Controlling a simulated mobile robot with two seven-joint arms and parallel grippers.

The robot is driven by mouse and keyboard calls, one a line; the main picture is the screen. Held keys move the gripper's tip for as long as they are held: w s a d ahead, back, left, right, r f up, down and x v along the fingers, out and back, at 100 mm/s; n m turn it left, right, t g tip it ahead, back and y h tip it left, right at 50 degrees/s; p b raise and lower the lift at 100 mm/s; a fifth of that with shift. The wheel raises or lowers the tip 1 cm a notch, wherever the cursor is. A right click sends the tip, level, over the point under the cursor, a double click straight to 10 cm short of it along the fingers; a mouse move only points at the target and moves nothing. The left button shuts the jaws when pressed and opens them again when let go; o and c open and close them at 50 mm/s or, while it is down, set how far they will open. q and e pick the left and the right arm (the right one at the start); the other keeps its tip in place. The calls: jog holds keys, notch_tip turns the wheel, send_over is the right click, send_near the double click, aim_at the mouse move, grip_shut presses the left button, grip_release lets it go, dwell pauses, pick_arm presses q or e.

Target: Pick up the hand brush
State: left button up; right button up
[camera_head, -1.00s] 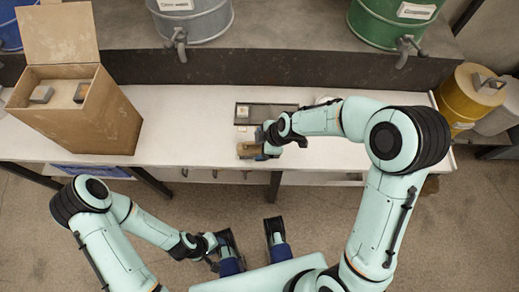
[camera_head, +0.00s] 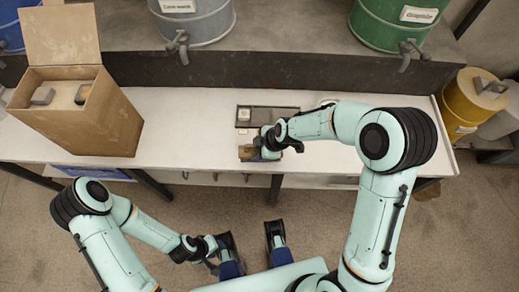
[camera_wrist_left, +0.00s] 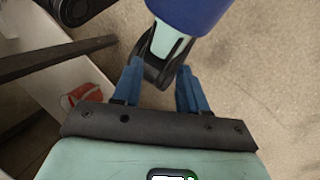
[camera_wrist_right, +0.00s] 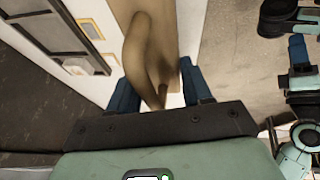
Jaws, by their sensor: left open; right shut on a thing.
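The hand brush (camera_head: 246,153) is brown and sits at the front edge of the white bench in the head view. My right gripper (camera_head: 264,148) covers part of it. In the right wrist view the brush's brown wooden handle (camera_wrist_right: 137,50) runs up from between the two blue fingers, and the right gripper (camera_wrist_right: 157,82) is shut on it. I cannot tell whether the brush still touches the bench. My left gripper (camera_head: 215,258) hangs low in front of the bench. In the left wrist view the left gripper (camera_wrist_left: 152,88) is open and empty above the floor.
A dark shallow tray (camera_head: 285,116) lies on the white bench (camera_head: 190,115) behind the right gripper. An open cardboard box (camera_head: 85,125) stands at left. Grey (camera_head: 205,25) and green (camera_head: 385,25) drums stand on the back ledge. A yellow drum (camera_head: 462,100) is at right.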

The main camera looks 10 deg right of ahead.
pick_arm(q)
jog(key=r+p, duration=0.1)
jog(key=s+r+p, duration=0.1)
jog(key=r+p, duration=0.1)
jog(key=p, duration=0.1)
jog(key=shift+s+r+g, duration=0.15)
jog(key=shift+s+g, duration=0.15)
pick_arm(e)
notch_tip(320, 180, up, 20)
jog(key=o, duration=0.3)
jog(key=shift+w+f, duration=0.1)
jog(key=shift+c, duration=0.4)
